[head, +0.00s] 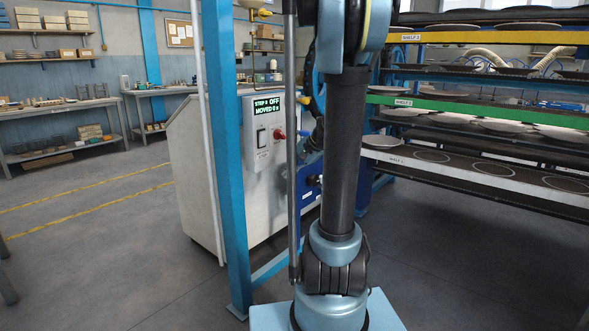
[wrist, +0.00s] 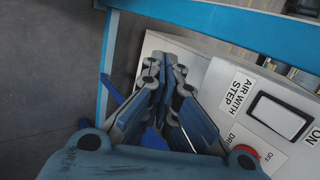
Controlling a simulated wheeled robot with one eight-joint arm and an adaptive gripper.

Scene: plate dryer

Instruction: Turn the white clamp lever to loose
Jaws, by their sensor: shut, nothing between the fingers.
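I cannot make out the white clamp lever in either view; my arm covers part of the head view, and my gripper covers part of the wrist view. My gripper (wrist: 166,72) is shut and empty in the wrist view, its fingertips together in front of the pale control cabinet (wrist: 213,72). I cannot tell whether the fingertips touch the cabinet. In the head view, the control cabinet (head: 200,165) stands left of my arm. Its display (head: 266,109) reads STEP 0 OFF, MOVED 0.
A black-framed switch (wrist: 280,112) and a red knob (wrist: 245,151) sit on the panel, right of my fingers. A blue post (head: 228,170) stands before the cabinet. The plate rack (head: 480,121) fills the right. Open floor (head: 90,250) lies at left.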

